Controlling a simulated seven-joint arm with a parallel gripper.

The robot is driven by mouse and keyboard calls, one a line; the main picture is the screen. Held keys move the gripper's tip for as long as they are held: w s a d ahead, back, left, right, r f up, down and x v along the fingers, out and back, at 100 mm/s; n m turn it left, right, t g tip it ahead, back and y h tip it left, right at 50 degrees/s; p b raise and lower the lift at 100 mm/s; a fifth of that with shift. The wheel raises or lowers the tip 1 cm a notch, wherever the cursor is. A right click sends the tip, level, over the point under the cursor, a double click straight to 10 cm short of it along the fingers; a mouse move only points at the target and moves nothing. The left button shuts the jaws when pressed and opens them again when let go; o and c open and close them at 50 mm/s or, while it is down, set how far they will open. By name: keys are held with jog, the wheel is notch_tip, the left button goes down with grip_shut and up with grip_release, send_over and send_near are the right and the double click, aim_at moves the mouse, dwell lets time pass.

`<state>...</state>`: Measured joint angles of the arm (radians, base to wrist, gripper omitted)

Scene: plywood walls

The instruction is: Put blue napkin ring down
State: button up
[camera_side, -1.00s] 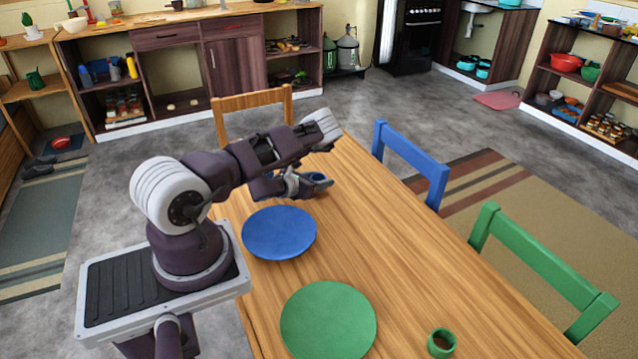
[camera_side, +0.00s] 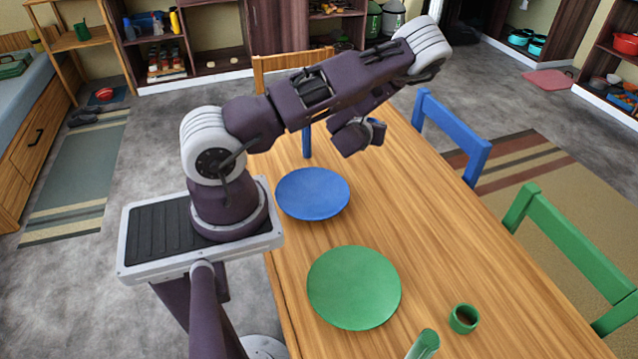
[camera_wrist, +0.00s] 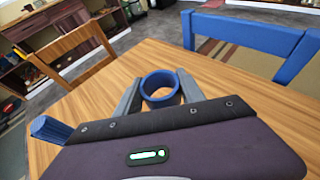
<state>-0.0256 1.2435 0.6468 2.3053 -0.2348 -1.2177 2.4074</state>
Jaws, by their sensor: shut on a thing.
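The blue napkin ring (camera_wrist: 160,75) is between the two grey fingers of my gripper (camera_wrist: 159,90) in the wrist view. The fingers are shut on its sides and its round opening shows. In the side view my gripper (camera_side: 377,131) is over the far part of the wooden table (camera_side: 450,240), up and right of the blue plate (camera_side: 312,194). The ring is hard to make out there. How far it is above the table cannot be told.
A green plate (camera_side: 354,288), a green napkin ring (camera_side: 464,319) and a green upright thing (camera_side: 424,345) are nearer. A blue upright thing (camera_side: 306,142) stands behind the blue plate. Blue (camera_side: 450,135) and green (camera_side: 570,245) chairs line the right edge. The table's middle is clear.

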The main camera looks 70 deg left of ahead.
aim_at(315, 205)
jog(key=s+d+f+n+g+y, duration=0.1)
jog(key=s+d+f, duration=0.1)
jog(key=s, duration=0.1)
jog(key=s+d+f+n+g, duration=0.1)
jog(key=s+d+n+g, duration=0.1)
jog(key=s, duration=0.2)
jog(key=s+d+f+n+g+y, duration=0.1)
jog(key=s+d+f+g, duration=0.1)
jog(key=s+d, duration=0.1)
jog(key=shift+s+d+f+n+y, duration=0.1)
jog(key=shift+s+f+n+y, duration=0.1)
jog(key=shift+f+n+y, duration=0.15)
jog(key=s+d+n+g, duration=0.1)
jog(key=s, duration=0.1)
jog(key=s+d+g, duration=0.1)
jog(key=s, duration=0.2)
jog(key=s+d+n+g, duration=0.1)
jog(key=s+d, duration=0.1)
jog(key=s, duration=0.1)
jog(key=shift+s+n, duration=0.15)
jog(key=shift+n, duration=0.2)
jog(key=shift+y, duration=0.25)
jog(key=f, duration=0.2)
jog(key=s+f, duration=0.1)
jog(key=f, duration=0.1)
jog(key=shift+d+f, duration=0.2)
jog(key=shift+f, duration=0.05)
jog(key=shift+w+f, duration=0.1)
jog(key=shift+f, duration=0.15)
